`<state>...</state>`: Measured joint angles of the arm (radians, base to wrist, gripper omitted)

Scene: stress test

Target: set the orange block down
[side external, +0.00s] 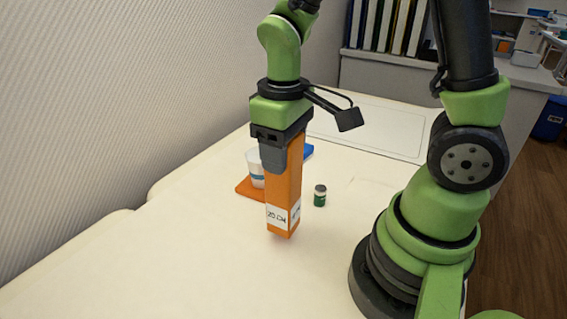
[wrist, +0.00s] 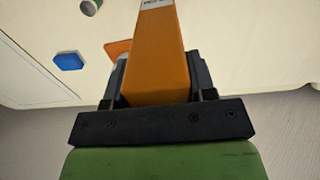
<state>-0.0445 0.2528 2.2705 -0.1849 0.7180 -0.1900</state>
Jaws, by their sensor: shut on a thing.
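The orange block (side external: 283,190) is long and stands upright, with a white label near its lower end reading "20 CM". My gripper (side external: 275,158) is shut on its upper end. In the side view the block's lower end appears at or just above the cream table; I cannot tell whether it touches. In the wrist view the block (wrist: 160,55) sits between the two fingers of my gripper (wrist: 160,85) and extends away toward the top edge.
Behind the block are a white cup (side external: 255,168), an orange flat piece (side external: 247,189) and a blue piece (side external: 308,151), which looks hexagonal in the wrist view (wrist: 68,61). A small green jar (side external: 320,195) stands to the right. The table's front left (side external: 170,250) is clear.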

